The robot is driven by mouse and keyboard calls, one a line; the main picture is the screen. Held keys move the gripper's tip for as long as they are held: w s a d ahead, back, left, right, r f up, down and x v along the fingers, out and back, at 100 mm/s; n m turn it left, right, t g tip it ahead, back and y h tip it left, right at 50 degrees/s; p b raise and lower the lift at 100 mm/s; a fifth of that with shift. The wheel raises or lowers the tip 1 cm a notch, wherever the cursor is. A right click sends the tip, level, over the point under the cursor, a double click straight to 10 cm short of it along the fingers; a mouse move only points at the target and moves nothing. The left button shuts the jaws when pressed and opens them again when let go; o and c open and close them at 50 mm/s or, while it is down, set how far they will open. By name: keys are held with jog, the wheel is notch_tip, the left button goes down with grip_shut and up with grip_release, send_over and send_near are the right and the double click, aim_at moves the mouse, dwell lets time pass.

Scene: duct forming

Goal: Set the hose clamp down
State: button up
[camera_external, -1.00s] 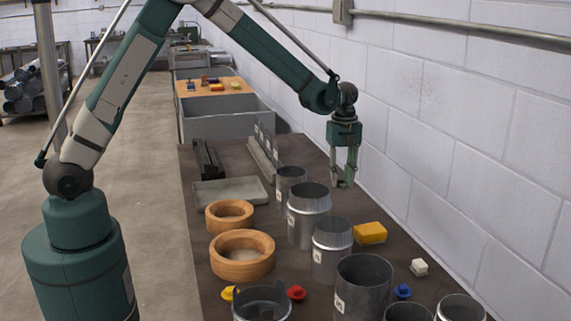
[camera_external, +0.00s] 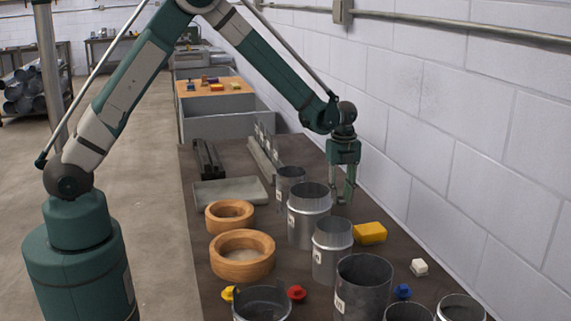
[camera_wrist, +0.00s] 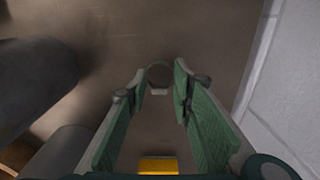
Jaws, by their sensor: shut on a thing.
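The hose clamp (camera_wrist: 159,75) is a small dark ring with a light block on its near side, seen between my fingertips in the wrist view. My gripper (camera_wrist: 160,88) is shut on it, with a finger on each side. In the external view my gripper (camera_external: 342,198) points down over the dark table (camera_external: 230,290), close to the wall side and behind the yellow block. The clamp is too small to make out there. I cannot tell whether it touches the table.
Metal duct cylinders (camera_external: 308,222) stand just left of my gripper. A yellow block (camera_external: 369,233) lies nearer the camera, also at the bottom of the wrist view (camera_wrist: 158,166). The white brick wall (camera_external: 440,150) is close on the right. Wooden rings (camera_external: 243,270) lie farther left.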

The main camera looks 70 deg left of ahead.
aim_at(345, 202)
jog(key=shift+f, duration=0.45)
jog(key=shift+f, duration=0.2)
jog(key=o, duration=0.7)
jog(key=shift+o, duration=0.2)
jog(key=shift+r, duration=0.15)
notch_tip(345, 202, up, 12)
dwell(0.7)
jog(key=shift+r, duration=0.1)
